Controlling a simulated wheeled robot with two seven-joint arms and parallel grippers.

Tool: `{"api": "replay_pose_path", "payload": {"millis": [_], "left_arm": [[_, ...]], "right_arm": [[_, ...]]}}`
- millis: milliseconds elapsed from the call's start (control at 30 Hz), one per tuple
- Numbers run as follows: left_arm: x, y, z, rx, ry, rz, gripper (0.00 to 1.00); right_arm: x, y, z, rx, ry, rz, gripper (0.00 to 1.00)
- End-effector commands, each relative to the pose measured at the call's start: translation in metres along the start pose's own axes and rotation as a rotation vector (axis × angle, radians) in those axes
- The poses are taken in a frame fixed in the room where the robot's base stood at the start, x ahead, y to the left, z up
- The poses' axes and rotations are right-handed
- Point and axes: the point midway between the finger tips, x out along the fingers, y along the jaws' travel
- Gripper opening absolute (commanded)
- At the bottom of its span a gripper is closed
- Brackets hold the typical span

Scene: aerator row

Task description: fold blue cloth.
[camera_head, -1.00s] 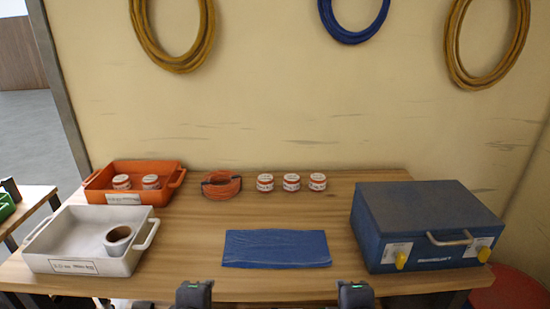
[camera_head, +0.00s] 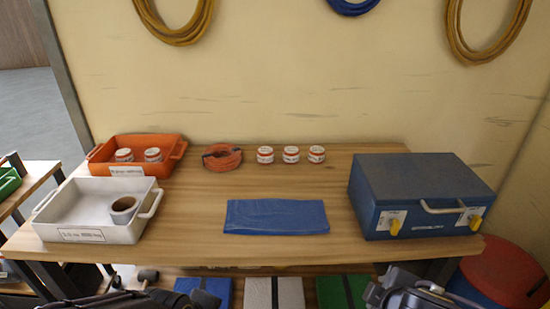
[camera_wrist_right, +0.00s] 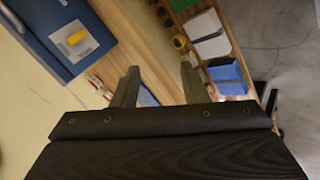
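The blue cloth (camera_head: 276,217) lies flat as a wide rectangle on the wooden table, near its front edge at the middle. It seems to be layered, with a crease along it. In the right wrist view my right gripper (camera_wrist_right: 160,82) has its two fingers apart with nothing between them. It is away from the cloth. In the head view dark parts of my arms show at the bottom left and bottom right, below the table's front edge. My left gripper's fingers cannot be made out there.
A blue case (camera_head: 425,195) stands right of the cloth. A white tray (camera_head: 85,235) with a tape roll (camera_head: 123,210) and an orange tray (camera_head: 172,160) with jars stand left. An orange coil (camera_head: 222,157) and three jars (camera_head: 291,154) stand behind. The table around the cloth is clear.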

Motion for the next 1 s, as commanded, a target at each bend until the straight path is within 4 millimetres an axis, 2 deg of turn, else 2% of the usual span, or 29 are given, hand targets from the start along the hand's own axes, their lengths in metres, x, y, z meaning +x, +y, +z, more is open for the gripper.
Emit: {"api": "replay_pose_path", "payload": {"millis": [100, 167, 267, 400, 533, 700, 833, 1000], "left_arm": [[0.002, -0.019, 0.01, 0.091, -0.165, -0.058, 0.4], [-0.004, -0.024, 0.014, 0.154, -0.242, -0.052, 0.4], [-0.019, -0.027, 0.016, 0.266, -0.341, 0.0, 0.4], [-0.049, -0.028, 0.008, 0.435, -0.393, 0.13, 0.4], [-0.079, -0.032, -0.007, 0.61, -0.334, 0.249, 0.4], [-0.112, -0.045, -0.027, 0.832, -0.163, 0.304, 0.4], [-0.126, -0.054, -0.034, 0.952, -0.058, 0.277, 0.4], [-0.132, -0.06, -0.037, 1.021, -0.004, 0.246, 0.4]], "right_arm": [[-0.004, -0.008, 0.025, 0.194, -0.044, -0.075, 0.4], [-0.007, -0.013, 0.035, 0.295, -0.062, -0.117, 0.4], [-0.013, -0.023, 0.048, 0.461, -0.083, -0.184, 0.4], [-0.024, -0.037, 0.059, 0.69, -0.094, -0.273, 0.4], [-0.036, -0.047, 0.061, 0.901, -0.083, -0.35, 0.4], [-0.051, -0.054, 0.057, 1.133, -0.045, -0.432, 0.4], [-0.059, -0.056, 0.051, 1.246, -0.014, -0.473, 0.4], [-0.063, -0.055, 0.048, 1.304, 0.006, -0.494, 0.4]]}}
